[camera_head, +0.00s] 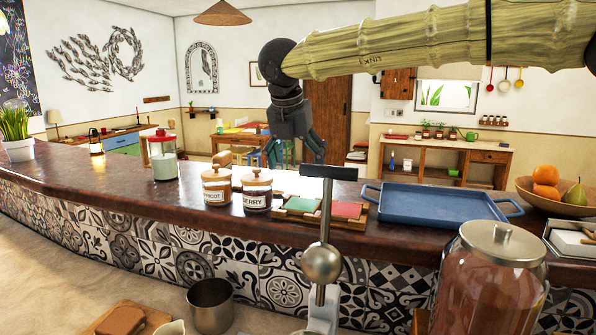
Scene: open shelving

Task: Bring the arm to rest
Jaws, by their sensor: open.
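My gripper (296,150) hangs at the end of my arm, above the dark wooden counter top, pointing downward. The arm comes in from the upper right with a bamboo-like pale green link (400,42). A dark wrist joint joins the link to the gripper. The fingers are close in the picture to the black handle of a metal lever (326,220); I cannot tell how far apart they are in depth.
The counter (100,170) bears a lidded jar (164,158), an apricot jar (216,186), a berry jar (257,190), a tray of coloured blocks (320,210), a blue tray (440,203) and a fruit bowl (560,202). A large glass jar (490,285) and metal cup (211,305) stand nearer.

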